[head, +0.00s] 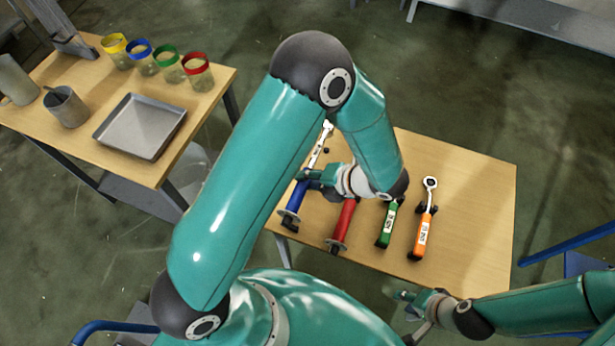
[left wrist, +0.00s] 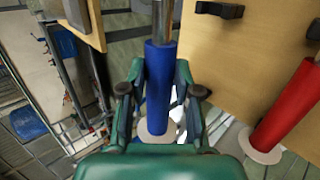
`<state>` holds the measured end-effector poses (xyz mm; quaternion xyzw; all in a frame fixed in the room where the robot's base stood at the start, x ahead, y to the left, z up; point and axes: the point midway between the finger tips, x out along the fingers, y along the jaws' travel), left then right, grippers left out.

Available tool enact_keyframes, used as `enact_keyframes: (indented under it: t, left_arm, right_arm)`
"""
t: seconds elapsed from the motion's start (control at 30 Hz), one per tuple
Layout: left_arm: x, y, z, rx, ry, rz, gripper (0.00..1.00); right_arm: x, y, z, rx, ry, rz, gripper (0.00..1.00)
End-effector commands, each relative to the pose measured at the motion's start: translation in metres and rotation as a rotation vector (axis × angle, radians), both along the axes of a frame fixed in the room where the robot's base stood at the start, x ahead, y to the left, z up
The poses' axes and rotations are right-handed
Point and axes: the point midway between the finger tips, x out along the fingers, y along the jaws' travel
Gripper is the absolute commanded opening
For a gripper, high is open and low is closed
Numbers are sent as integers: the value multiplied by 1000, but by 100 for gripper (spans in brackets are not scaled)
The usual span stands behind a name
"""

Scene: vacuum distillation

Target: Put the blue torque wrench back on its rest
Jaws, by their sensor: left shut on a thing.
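The blue torque wrench (head: 296,198) has a blue handle, a steel shaft and a round collar at the handle's lower end. My left gripper (head: 310,180) is shut on it, with the blue handle (left wrist: 159,85) between its fingers in the left wrist view. The wrench is at the left edge of the tool table (head: 465,200). In the left wrist view a black rest block (left wrist: 220,10) on the table lies right of the shaft, apart from it in the picture. Height above the table is unclear. My right gripper (head: 408,300) is near the table's front edge, its jaws unclear.
A red wrench (head: 344,222), a green wrench (head: 387,226) and an orange wrench (head: 423,232) lie to the right of the blue one. The table's right part is clear. Another table at the left holds a metal tray (head: 140,126) and several jars with coloured rims.

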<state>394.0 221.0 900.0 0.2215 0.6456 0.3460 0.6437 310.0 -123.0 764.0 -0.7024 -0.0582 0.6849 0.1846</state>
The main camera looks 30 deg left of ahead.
Motion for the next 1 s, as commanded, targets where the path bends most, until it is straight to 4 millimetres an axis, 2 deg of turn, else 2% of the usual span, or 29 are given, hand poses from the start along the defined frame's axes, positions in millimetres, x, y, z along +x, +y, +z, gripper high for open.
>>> enact_keyframes:
  t: [0.6,1.0]
  left_arm:
    - [0,1,-48,3,-1,2,0]
    - [0,1,-58,2,-2,1,0]
  right_arm:
    - [0,0,-37,0,1,0,35]
    - [0,0,-44,0,0,0,35]
